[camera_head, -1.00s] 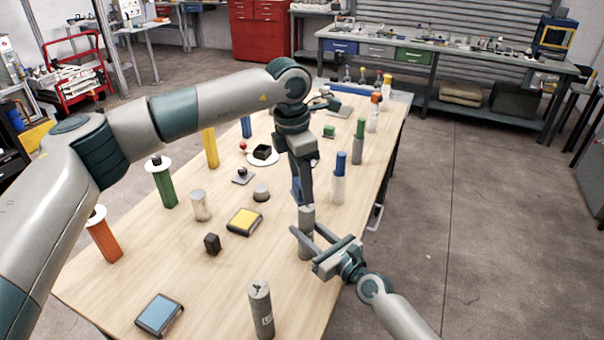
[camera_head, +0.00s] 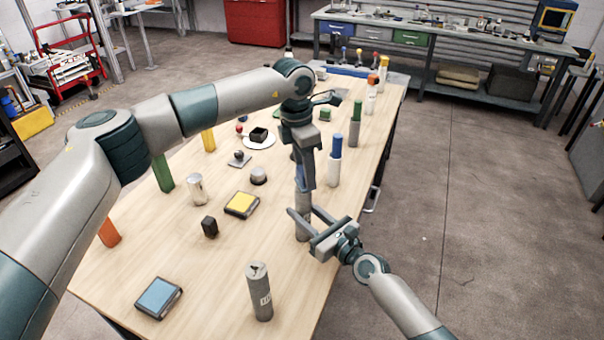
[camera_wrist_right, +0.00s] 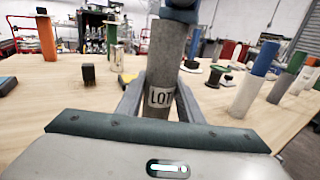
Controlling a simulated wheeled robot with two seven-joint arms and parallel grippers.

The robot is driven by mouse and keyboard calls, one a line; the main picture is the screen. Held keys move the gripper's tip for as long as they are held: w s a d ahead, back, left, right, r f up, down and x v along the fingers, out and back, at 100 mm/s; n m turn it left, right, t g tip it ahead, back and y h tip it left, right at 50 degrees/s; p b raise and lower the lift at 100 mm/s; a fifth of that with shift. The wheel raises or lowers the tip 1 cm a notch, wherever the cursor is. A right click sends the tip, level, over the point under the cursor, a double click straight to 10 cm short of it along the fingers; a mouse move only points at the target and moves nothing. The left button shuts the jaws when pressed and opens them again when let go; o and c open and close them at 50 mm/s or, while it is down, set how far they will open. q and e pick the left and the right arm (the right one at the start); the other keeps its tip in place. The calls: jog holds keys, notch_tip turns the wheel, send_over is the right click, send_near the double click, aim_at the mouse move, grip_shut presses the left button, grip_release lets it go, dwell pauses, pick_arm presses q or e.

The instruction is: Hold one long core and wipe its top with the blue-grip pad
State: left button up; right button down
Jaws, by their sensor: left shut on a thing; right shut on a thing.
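A long grey core (camera_head: 302,222) stands upright at the table's right side. My right gripper (camera_head: 304,213) is shut around its body. The right wrist view shows this core (camera_wrist_right: 161,75) between the two fingers, with a LOT label facing the camera. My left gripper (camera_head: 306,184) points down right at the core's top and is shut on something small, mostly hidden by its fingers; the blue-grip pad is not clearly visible. A dark blue-grey part (camera_wrist_right: 179,12) meets the core's top in the right wrist view. A second long grey core (camera_head: 260,293) stands upright at the front.
A blue-topped flat box (camera_head: 159,297), a yellow-topped one (camera_head: 241,205) and a dark block (camera_head: 209,227) lie left of the held core. A white cylinder with a blue top (camera_head: 334,166) stands behind it to the right.

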pick_arm(q)
jog(key=shift+w+d, duration=0.25)
jog(key=shift+w, duration=0.4)
jog(key=shift+s+a, duration=0.3)
jog(key=shift+s, duration=0.5)
jog(key=shift+s+a, duration=0.35)
jog(key=shift+s, duration=0.4)
jog(key=shift+s+a, duration=0.3)
jog(key=shift+s, duration=0.5)
notch_tip(320, 180, up, 8)
jog(key=shift+s, duration=0.25)
jog(key=shift+a+f, duration=0.1)
